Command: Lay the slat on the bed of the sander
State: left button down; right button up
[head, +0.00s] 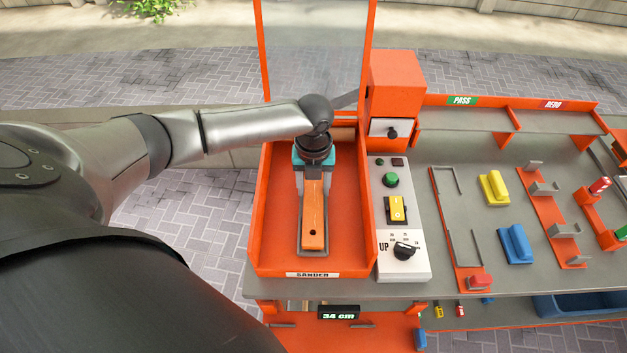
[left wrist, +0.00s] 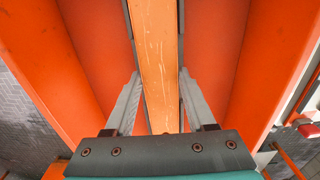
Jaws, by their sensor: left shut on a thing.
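The slat (head: 314,215) is a long orange bar with a dark hole at its near end. It lies lengthwise over the narrow grey bed (head: 314,253) inside the orange tray of the sander (head: 275,225). My left gripper (head: 314,176) is over the far part of the slat and shut on it. In the left wrist view the slat (left wrist: 157,50) runs between the two grey fingers (left wrist: 158,95), scuffed on top. I cannot tell whether its underside touches the bed. My right gripper is not in view.
Right of the tray stands a control panel (head: 402,262) with a green button, a yellow switch and a black knob. A clear guard (head: 316,50) is raised behind. Yellow (head: 494,188) and blue (head: 515,244) handled blocks sit further right on the grey bench. A display (head: 339,312) reads 34 cm.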

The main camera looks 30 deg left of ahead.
pick_arm(q)
jog(key=shift+f, duration=0.35)
jog(key=shift+c, duration=0.7)
grip_release()
notch_tip(320, 180, up, 15)
jog(key=p, duration=0.1)
jog(key=shift+r, duration=0.15)
